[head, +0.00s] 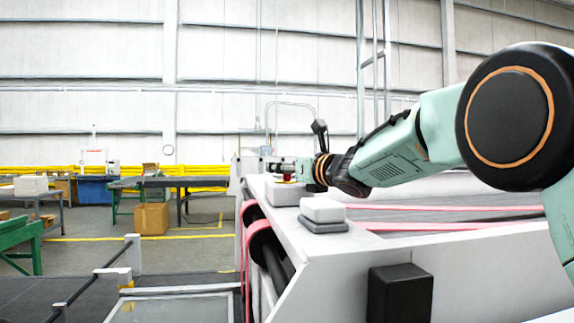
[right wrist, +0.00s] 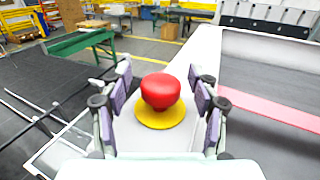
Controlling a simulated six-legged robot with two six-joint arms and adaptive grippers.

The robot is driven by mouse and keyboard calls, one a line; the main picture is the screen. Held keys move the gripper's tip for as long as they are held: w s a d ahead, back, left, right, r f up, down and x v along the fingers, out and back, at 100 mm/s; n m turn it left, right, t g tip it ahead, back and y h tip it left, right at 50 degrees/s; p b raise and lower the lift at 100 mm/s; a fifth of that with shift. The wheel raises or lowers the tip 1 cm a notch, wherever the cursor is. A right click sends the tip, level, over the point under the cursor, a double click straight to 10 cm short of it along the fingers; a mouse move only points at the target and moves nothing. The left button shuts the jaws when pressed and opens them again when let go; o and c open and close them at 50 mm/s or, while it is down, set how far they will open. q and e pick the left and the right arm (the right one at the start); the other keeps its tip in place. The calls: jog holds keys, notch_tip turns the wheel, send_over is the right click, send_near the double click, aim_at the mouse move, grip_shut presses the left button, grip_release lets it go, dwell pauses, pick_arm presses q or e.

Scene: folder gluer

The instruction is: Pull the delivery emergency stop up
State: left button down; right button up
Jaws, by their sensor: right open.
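The emergency stop (right wrist: 161,91) is a red mushroom button on a yellow round base (right wrist: 160,118), seen in the right wrist view. It stands on a pale box on the machine's white side. My right gripper (right wrist: 160,72) is open, with its purple-padded fingers on either side of the red button, and gaps show between pads and button. In the head view the right arm reaches in from the right, and a small red part of the emergency stop (head: 288,177) shows beneath the gripper (head: 282,168). My left gripper is not in view.
The folder gluer's white side rail (head: 345,240) runs away from me, with pink belts (head: 450,226) to its right. A white-and-grey block (head: 323,211) sits on the rail nearer me. A green table (right wrist: 80,42), cardboard box (head: 152,219) and yellow barriers stand beyond open floor.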

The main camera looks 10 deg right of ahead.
jog(key=shift+s+d, duration=0.2)
jog(key=shift+w+a+f, duration=0.2)
jog(key=shift+w+a, duration=0.15)
jog(key=shift+w, duration=0.1)
jog(key=c, duration=0.4)
jog(key=shift+s+d+r, duration=0.1)
jog(key=shift+s+d, duration=0.05)
jog(key=shift+d, duration=0.05)
jog(key=c, duration=0.4)
jog(key=shift+a, duration=0.1)
jog(key=c, duration=0.5)
